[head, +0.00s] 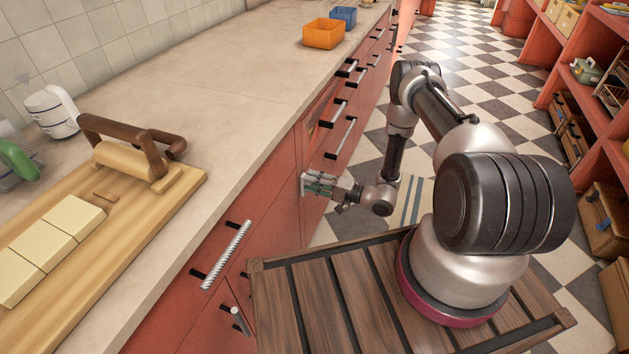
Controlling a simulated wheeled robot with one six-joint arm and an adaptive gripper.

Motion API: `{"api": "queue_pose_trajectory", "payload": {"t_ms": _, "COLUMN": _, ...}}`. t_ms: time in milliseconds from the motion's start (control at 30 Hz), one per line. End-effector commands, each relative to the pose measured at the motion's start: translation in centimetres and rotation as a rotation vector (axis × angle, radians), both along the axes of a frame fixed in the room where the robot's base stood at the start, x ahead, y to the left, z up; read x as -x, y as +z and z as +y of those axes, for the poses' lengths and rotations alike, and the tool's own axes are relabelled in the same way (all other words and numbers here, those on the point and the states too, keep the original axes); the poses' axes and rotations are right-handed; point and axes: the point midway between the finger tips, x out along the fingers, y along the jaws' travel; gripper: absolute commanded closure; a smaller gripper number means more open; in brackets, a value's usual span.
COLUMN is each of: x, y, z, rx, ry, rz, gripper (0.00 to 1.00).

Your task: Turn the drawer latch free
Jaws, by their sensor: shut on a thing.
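My gripper (307,184) is at the red drawer fronts (318,130) under the counter, near the middle of the view. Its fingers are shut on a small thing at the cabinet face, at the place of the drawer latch. The fingers cover the latch, so its shape and turn angle cannot be made out.
A ridged metal handle (227,255) and a knob (239,320) stick out from the nearer cabinet. On the counter (225,110) are a wooden board (130,245) with pale blocks, an orange bin (323,33) and a blue bin (343,17). Red shelves (597,150) stand across the checkered aisle.

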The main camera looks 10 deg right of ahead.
Motion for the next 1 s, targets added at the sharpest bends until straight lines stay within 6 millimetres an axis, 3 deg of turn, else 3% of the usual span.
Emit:
{"api": "queue_pose_trajectory", "payload": {"t_ms": 633, "x": 0.50, "y": -0.14, "z": 0.28, "rx": 0.032, "ry": 0.003, "rz": -0.039, "gripper": 1.00}}
{"api": "queue_pose_trajectory", "payload": {"t_ms": 667, "x": 0.51, "y": -0.14, "z": 0.28, "rx": 0.032, "ry": 0.003, "rz": -0.039, "gripper": 0.70}}
{"api": "queue_pose_trajectory", "payload": {"t_ms": 767, "x": 0.47, "y": -0.13, "z": 0.28, "rx": 0.031, "ry": 0.003, "rz": -0.039, "gripper": 0.52}}
{"api": "queue_pose_trajectory", "payload": {"t_ms": 1000, "x": 0.37, "y": -0.06, "z": 0.24, "rx": 0.031, "ry": 0.001, "rz": -0.041, "gripper": 0.50}}
